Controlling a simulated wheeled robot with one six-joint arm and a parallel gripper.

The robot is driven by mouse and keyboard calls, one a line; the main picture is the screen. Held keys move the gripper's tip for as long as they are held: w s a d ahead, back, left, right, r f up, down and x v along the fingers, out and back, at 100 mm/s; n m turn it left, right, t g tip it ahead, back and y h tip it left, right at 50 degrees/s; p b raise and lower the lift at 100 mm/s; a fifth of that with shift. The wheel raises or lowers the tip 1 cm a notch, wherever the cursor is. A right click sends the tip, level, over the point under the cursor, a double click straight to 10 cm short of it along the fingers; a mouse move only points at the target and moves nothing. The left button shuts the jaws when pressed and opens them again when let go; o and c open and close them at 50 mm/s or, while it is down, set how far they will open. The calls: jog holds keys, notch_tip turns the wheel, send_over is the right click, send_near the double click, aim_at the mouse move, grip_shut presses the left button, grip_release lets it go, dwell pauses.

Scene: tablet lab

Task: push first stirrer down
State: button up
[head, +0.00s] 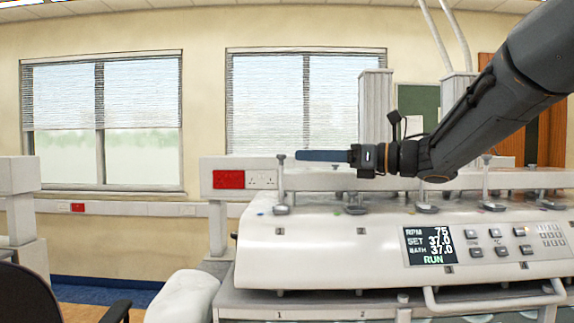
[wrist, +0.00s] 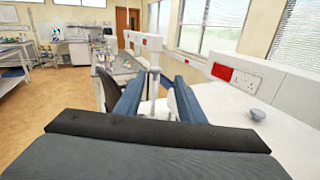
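The first stirrer (head: 281,184) is a slim grey upright rod with a small cap on top and a round disc at its foot, at the left end of the white tablet bath (head: 330,240). My gripper (head: 298,155) reaches leftward at about the height of the rod's cap, its tip just right of the rod in the head view. In the wrist view my gripper (wrist: 157,105) has two blue fingers apart with nothing held. A thin upright, seemingly the first stirrer (wrist: 154,82), shows between and beyond them. I cannot tell the exact gap.
Further stirrers (head: 427,208) stand to the right along the bath. The display (head: 431,246) reads RPM 75, RUN. A red socket plate (head: 228,179) is on the wall trunking behind. A dark chair (head: 28,295) stands at lower left.

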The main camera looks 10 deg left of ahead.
aim_at(281, 155)
jog(key=shift+n+g, duration=0.5)
jog(key=shift+n, duration=0.2)
jog(key=a+p, duration=0.1)
jog(key=a, duration=0.1)
jog(key=a+p, duration=0.1)
jog(key=a, duration=0.2)
jog(key=a+p, duration=0.1)
jog(key=a, duration=0.2)
jog(key=shift+w+r, duration=0.1)
jog(key=shift+w, duration=0.3)
grip_shut()
